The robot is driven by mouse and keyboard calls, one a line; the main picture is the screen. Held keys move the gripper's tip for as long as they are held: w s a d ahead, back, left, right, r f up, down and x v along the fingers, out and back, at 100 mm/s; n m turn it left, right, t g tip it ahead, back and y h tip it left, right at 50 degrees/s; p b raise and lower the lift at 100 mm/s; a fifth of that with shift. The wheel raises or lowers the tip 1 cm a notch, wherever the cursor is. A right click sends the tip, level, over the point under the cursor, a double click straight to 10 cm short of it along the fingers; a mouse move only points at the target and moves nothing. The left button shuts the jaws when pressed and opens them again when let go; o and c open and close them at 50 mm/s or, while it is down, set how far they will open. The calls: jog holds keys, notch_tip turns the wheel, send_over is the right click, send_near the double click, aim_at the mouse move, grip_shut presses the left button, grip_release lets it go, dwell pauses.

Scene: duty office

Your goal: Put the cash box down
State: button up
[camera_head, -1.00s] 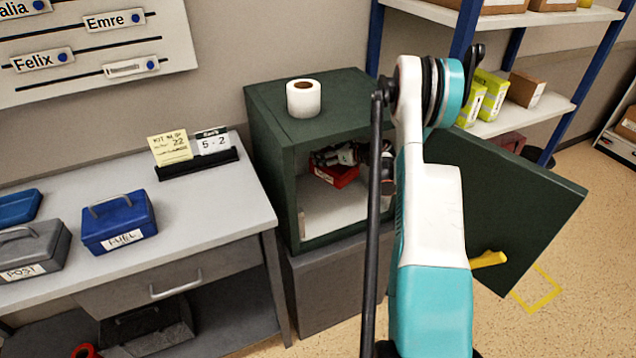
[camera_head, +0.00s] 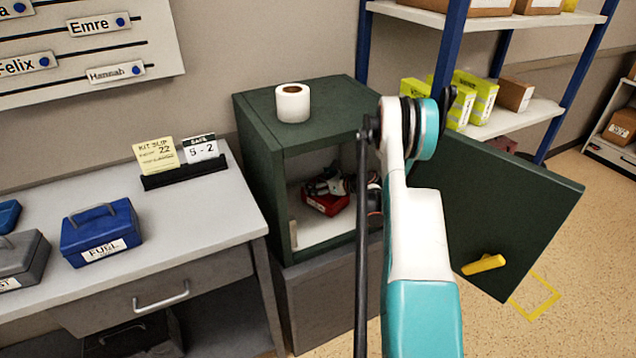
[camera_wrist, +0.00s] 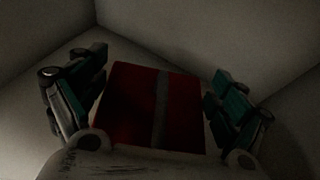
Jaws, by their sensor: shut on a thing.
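A red cash box (camera_head: 322,205) is inside the open green safe (camera_head: 263,168), low over its pale floor. In the head view I cannot tell if it touches the floor. My gripper (camera_head: 330,184) is inside the safe above the box, partly hidden by my own arm. In the wrist view the red box (camera_wrist: 135,105), with a grey strip across its top, fills the space between the two fingers of my gripper (camera_wrist: 158,75). The gripper is shut on it. The box's underside is hidden.
The safe's door (camera_head: 520,215), with a yellow handle (camera_head: 484,264), stands open to the right. A white roll (camera_head: 293,104) is on top of the safe. A desk (camera_head: 200,225) at left holds a blue box (camera_head: 101,232) and a grey box (camera_head: 20,262). A shelf rack (camera_head: 540,110) stands behind.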

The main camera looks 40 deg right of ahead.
jog(key=o, duration=1.8)
jog(key=shift+s+d+r, duration=0.1)
jog(key=shift+s+r, duration=0.1)
jog(key=shift+s, duration=0.1)
jog(key=p+v, duration=0.3)
jog(key=v, duration=0.8)
jog(key=shift+s, duration=0.2)
